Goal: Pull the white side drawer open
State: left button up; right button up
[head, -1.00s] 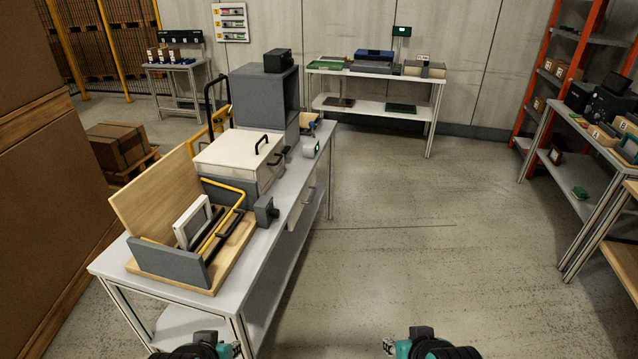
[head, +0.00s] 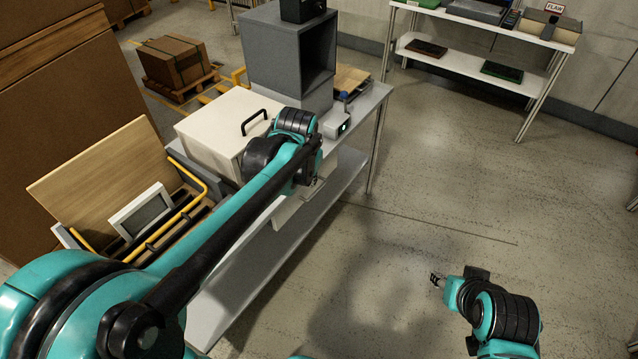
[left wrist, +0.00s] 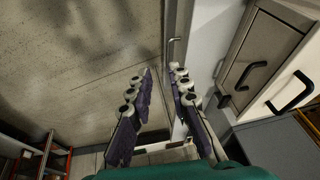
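The white side drawer (head: 290,210) hangs under the tabletop on the bench's aisle side. In the head view it is partly hidden behind my left forearm and wrist. In the left wrist view its metal bar handle (left wrist: 174,46) shows upright just beyond the fingertips. My left gripper (left wrist: 161,70) is open and empty, its two fingers apart and pointing toward the handle, not around it. In the head view the left fingers are mostly hidden by the wrist. My right gripper (head: 434,279) is above the floor, away from the bench; its finger gap is too small to judge.
A white box with a black lid handle (head: 255,121) stands on the bench, beside the grey open cabinet (head: 285,60). The aisle floor (head: 420,200) right of the bench is clear.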

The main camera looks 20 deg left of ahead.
pick_arm(q)
jog(key=w+f+g+p, duration=0.2)
jog(key=w+f, duration=0.3)
jog(key=w, duration=0.6)
jog(key=m+g+y+p, duration=0.1)
jog(key=m+p, duration=0.1)
send_near(317, 191)
jog(key=f+b, duration=0.1)
jog(key=f, duration=0.1)
jog(key=f+b, duration=0.1)
jog(key=f, duration=0.2)
jog(key=w+a+f+b, duration=0.1)
jog(key=f, duration=0.1)
jog(key=shift+f, duration=0.35)
grip_shut()
